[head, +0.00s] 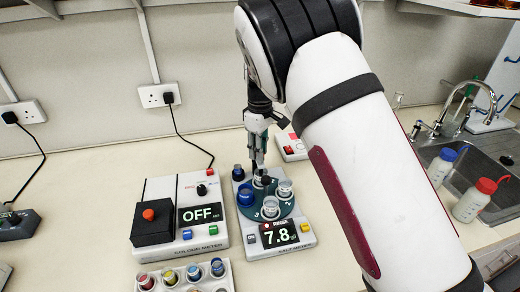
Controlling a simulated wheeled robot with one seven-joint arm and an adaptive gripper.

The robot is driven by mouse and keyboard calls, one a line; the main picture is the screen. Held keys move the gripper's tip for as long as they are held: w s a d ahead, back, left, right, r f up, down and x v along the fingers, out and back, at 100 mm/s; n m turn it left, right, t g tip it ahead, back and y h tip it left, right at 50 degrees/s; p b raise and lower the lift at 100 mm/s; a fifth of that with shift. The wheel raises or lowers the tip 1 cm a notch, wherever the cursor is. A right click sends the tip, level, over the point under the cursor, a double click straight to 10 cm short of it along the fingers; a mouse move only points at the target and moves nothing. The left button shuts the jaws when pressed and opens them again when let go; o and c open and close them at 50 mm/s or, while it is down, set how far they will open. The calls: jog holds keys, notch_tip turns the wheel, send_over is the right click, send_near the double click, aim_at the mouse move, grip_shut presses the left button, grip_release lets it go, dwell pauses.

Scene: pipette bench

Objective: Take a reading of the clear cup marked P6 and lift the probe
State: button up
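A meter (290,244) with a lit display reading 7.8 stands at the middle of the bench; its name is too small to read surely. On it is a round dark green plate (249,212) with cups: a clear cup (270,208) at the front, another clear cup (285,188) at the right, and a blue cup (246,195) at the left. I cannot read a P6 mark on any cup. My gripper (259,168) points down over the back of the plate. A slim dark part, perhaps the probe, shows below its fingertips. Whether the fingers grip it is too small to tell.
A colour meter (170,246) with a display reading OFF stands to the left. A rack (172,266) of coloured pots is in front. A blue-capped bottle (441,165), a red-capped bottle (475,200) and a sink (480,160) are at the right. My arm crosses the right-hand side.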

grip_shut()
jog(key=shift+r+b, duration=0.5)
jog(key=shift+r, duration=2.35)
jog(key=o, duration=0.7)
grip_release()
jog(key=shift+r, duration=0.15)
notch_tip(320, 180, up, 12)
jog(key=shift+f, duration=0.15)
